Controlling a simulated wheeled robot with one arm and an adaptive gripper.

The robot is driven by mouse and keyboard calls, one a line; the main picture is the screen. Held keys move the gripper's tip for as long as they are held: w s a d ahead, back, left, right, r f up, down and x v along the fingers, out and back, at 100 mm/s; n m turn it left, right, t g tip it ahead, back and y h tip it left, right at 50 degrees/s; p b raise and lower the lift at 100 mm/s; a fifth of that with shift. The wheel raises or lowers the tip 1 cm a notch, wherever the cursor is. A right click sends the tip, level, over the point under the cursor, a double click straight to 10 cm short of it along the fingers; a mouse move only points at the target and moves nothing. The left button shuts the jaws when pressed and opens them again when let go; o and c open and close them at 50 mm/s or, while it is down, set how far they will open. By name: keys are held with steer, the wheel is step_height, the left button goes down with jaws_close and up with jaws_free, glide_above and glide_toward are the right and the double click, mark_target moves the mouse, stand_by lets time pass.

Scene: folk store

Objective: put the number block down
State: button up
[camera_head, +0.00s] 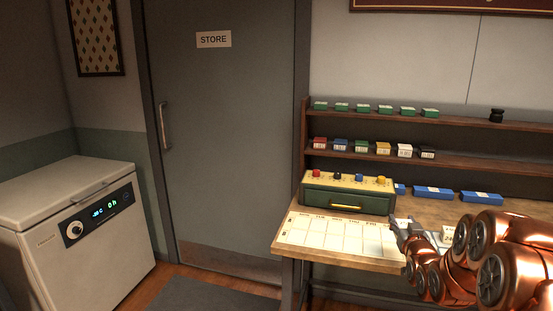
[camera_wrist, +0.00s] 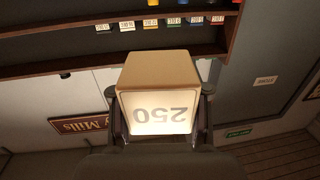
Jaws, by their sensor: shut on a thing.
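The number block (camera_wrist: 160,95) fills the middle of the wrist view, a pale block with "250" upside down on its lit face. My gripper (camera_wrist: 160,110) is shut on it, one finger on each side. In the head view my gripper (camera_head: 402,230) is over the right part of the worktop (camera_head: 350,262); the block cannot be made out clearly there. A white sheet with a grid of cells (camera_head: 325,235) lies on the worktop, left of my gripper.
A green box with a yellow top and coloured knobs (camera_head: 348,193) stands behind the sheet. Blue boxes (camera_head: 433,192) lie to its right. Shelves (camera_head: 380,155) above hold small coloured boxes. A white freezer (camera_head: 70,225) and a grey store door (camera_head: 225,130) are at left.

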steer(key=w+a+r+y+p, duration=0.1)
steer(key=a+r, duration=0.3)
steer(key=a, duration=0.5)
steer(key=w+a+r+n+y+p, duration=0.1)
steer(key=w+a+r, duration=0.3)
steer(key=a, duration=0.6)
steer(key=shift+n+p, duration=0.3)
steer(key=shift+p, duration=0.25)
steer(key=shift+a, duration=0.1)
steer(key=s+d+f+m+h+b, duration=0.1)
steer(key=s+d+f, duration=0.5)
steer(key=d, duration=0.6)
steer(key=s+d+f+m+h+b, duration=0.1)
steer(key=s+d+f+b, duration=0.3)
steer(key=d, duration=0.8)
steer(key=s+d+f+m+h+b, duration=0.1)
steer(key=s+d+f+h+b, duration=0.1)
steer(key=s+d+f, duration=0.7)
steer(key=s+d+b, duration=0.1)
steer(key=d, duration=0.2)
steer(key=shift+d, duration=0.1)
